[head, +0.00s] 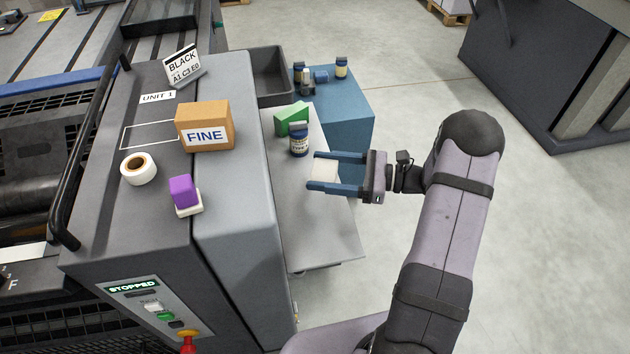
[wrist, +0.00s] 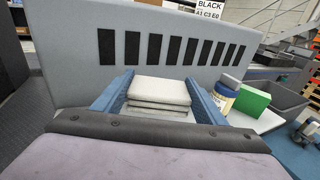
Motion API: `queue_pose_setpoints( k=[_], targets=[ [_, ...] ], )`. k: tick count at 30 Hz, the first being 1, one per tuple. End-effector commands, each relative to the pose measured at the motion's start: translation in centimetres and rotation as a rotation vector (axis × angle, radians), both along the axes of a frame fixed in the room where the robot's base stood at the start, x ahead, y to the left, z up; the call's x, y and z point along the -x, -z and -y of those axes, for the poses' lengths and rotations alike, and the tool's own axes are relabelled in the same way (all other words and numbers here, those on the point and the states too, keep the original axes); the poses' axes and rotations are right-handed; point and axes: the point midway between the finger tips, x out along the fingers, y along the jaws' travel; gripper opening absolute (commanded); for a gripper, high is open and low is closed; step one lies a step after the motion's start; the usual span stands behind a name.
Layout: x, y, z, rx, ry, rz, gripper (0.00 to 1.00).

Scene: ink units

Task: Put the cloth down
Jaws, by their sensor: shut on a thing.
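My gripper (head: 325,171) is shut on a folded, off-white cloth (head: 326,170). In the wrist view the cloth (wrist: 160,92) shows as a stack of flat folded layers between the two blue fingers. In the head view the cloth and fingers appear over the grey side shelf (head: 322,228), right of the press unit. I cannot tell whether the cloth touches the shelf.
A dark-lidded jar (head: 299,140) and a green block (head: 292,119) stand just behind my gripper. A grey bin (head: 268,75) and a blue cabinet (head: 345,105) with small bottles are farther back. The FINE box (head: 204,126), tape roll (head: 138,169) and purple block (head: 183,190) sit on the press unit. The shelf's front is clear.

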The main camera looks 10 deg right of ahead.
Motion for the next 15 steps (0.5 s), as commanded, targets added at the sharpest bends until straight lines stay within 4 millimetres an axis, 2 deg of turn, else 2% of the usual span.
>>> queue_pose_setpoints(
  k=[3,7,15],
  targets=[
    [0.0,1.9,0.0,-0.003,0.0,-0.004,0.44],
    [0.0,3.5,0.0,-0.002,0.0,-0.002,0.44],
    [0.0,4.3,0.0,-0.001,0.001,0.001,0.44]
  ],
)
